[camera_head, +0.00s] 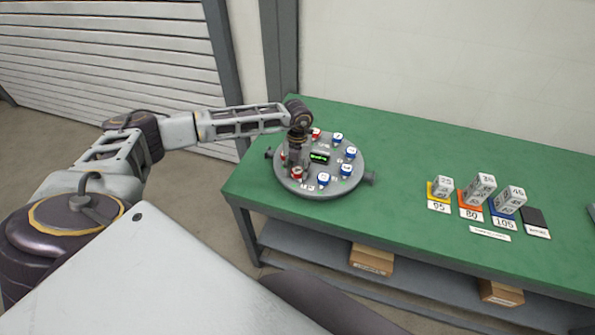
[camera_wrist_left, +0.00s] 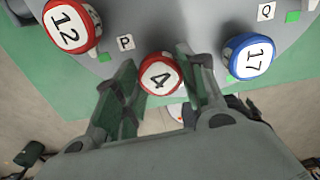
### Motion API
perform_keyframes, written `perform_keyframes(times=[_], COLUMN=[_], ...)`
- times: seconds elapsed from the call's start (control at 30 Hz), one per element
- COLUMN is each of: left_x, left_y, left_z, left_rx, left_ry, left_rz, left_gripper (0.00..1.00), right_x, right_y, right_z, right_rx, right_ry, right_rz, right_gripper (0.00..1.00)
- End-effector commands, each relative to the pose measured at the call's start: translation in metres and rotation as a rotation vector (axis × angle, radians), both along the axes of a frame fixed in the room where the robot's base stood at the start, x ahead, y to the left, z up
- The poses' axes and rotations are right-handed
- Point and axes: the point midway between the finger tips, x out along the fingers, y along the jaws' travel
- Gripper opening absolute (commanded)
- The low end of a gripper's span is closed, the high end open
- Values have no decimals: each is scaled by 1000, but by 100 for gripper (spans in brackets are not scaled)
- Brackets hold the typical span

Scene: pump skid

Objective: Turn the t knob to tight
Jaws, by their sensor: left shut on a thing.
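A round grey plate (camera_head: 320,189) with red and blue numbered knobs stands on the green table. My left gripper (camera_head: 295,163) reaches down over the plate's left side and is shut on a red knob marked 4 (camera_wrist_left: 161,76), with one finger on each side of it in the left wrist view. A red knob marked 12 (camera_wrist_left: 71,26) and a blue knob marked 17 (camera_wrist_left: 249,57) stand on either side, apart from the fingers. Letter tags P (camera_wrist_left: 125,42) and Q (camera_wrist_left: 266,11) show on the plate; I cannot make out a T tag. My right gripper is not in view.
A small display (camera_head: 320,157) with green text sits mid-plate. Numbered grey blocks (camera_head: 481,188) stand on coloured pads at the table's right, beside a dark flat pad (camera_head: 535,217). Boxes (camera_head: 372,259) lie on the shelf below. The table between plate and blocks is clear.

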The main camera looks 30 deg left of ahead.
Motion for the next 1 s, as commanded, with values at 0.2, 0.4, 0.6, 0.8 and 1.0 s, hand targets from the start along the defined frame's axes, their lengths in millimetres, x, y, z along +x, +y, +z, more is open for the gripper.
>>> perform_keyframes(times=[0.2,0.4,0.6,0.8,1.0], left_x=[1,1,1,1,1], left_y=[0,0,0,1,1], left_z=[-2,-2,-1,0,0], left_rx=[-1,0,0,1,1], left_ry=[-2,-3,-3,-3,-3], left_rz=[-170,-329,-476,-587,-649], left_gripper=[17,17,17,17,17], right_x=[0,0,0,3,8], right_y=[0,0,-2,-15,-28], right_z=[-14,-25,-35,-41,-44], right_rx=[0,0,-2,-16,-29], right_ry=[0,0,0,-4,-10], right_rz=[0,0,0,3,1], right_gripper=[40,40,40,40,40])
